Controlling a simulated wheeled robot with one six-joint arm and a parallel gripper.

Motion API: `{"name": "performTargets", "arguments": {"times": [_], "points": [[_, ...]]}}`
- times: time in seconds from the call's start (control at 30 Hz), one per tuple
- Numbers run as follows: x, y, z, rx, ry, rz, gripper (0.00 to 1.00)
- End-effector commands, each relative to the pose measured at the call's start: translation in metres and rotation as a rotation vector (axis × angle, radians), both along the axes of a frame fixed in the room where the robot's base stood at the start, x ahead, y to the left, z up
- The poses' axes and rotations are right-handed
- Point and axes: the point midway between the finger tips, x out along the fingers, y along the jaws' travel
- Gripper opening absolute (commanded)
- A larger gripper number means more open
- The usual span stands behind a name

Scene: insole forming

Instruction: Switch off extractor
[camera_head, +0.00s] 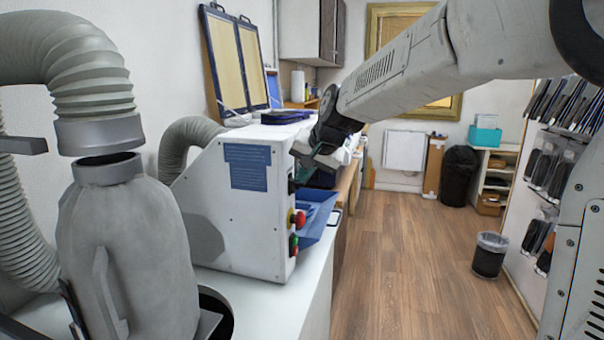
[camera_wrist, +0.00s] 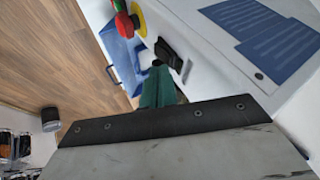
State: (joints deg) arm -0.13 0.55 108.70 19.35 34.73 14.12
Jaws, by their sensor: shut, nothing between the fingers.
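A white machine (camera_head: 228,215) with blue labels stands on the counter, a grey hose at its back. Its narrow front carries a black switch (camera_head: 292,185), a red knob on a yellow base (camera_head: 298,218) and a green button (camera_head: 293,241) below. In the wrist view the black switch (camera_wrist: 168,54) shows just beyond the tips of my gripper (camera_wrist: 158,75), whose green fingers are shut and empty. The red knob (camera_wrist: 127,22) is to the left. I cannot tell whether fingers and switch touch, or the switch's position.
A grey ribbed hose (camera_head: 90,80) and a grey bulbous vessel (camera_head: 125,255) stand at the left. A blue tray (camera_head: 315,215) juts from the machine's front. The wooden floor (camera_head: 420,270) is clear up to a bin (camera_head: 489,256) and a rack of hanging packs (camera_head: 560,150) at right.

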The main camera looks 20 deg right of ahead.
Motion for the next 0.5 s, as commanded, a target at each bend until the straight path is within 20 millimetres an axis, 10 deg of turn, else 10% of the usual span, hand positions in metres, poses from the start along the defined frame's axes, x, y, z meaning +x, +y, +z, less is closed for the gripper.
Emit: {"name": "performTargets", "arguments": {"times": [0.5], "points": [[-0.049,-0.017,0.071,0.000,-0.004,0.015,0.00]]}}
